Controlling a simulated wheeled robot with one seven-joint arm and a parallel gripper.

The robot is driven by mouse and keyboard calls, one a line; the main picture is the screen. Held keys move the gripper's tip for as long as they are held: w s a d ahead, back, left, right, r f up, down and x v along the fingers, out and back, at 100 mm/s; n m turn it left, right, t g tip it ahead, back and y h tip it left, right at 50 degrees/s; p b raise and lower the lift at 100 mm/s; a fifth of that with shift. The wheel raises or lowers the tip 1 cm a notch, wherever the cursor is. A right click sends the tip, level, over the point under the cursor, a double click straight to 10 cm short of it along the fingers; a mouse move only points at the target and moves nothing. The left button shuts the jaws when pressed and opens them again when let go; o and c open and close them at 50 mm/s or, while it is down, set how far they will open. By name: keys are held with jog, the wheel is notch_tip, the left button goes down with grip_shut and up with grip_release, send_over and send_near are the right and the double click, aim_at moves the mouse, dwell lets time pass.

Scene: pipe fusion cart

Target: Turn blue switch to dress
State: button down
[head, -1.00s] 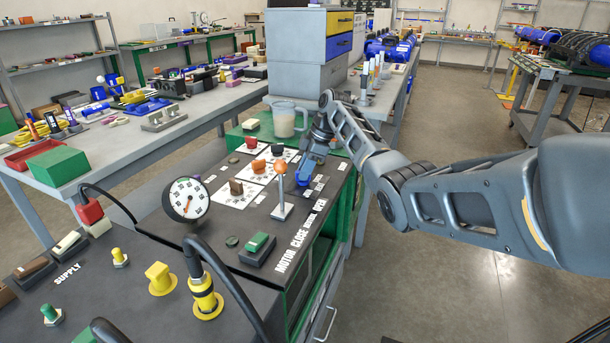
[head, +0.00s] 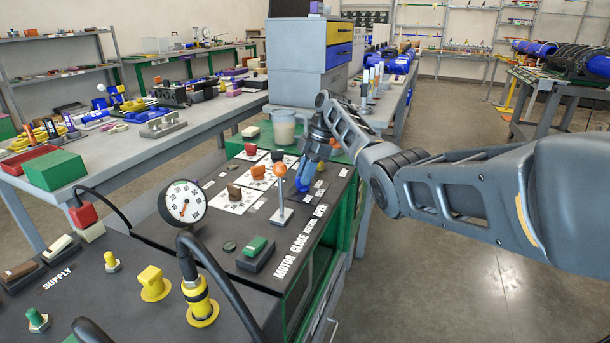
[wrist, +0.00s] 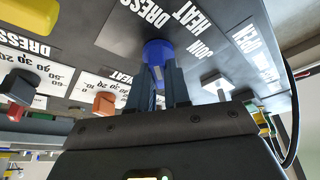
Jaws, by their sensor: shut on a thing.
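The blue switch (wrist: 158,52) is a round blue knob on the dark panel, seen close up in the wrist view. Labels DRESS, HEAT and JOIN are printed around it. My gripper (wrist: 164,84) has its two fingers on the knob, one on each side, and is shut on it. A pale mark shows on the knob between the fingers. Which label the knob points to cannot be told. In the head view my gripper (head: 304,188) reaches down to the far right part of the cart top and mostly hides the switch.
An orange-topped lever (head: 280,186) stands close left of my gripper. Open floor lies right of the cart.

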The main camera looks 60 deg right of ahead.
jog(key=shift+f, duration=0.15)
jog(key=c, duration=1.1)
grip_release()
jog(key=v, duration=0.7)
jog(key=shift+s+r, duration=0.1)
jog(key=shift+r, duration=0.3)
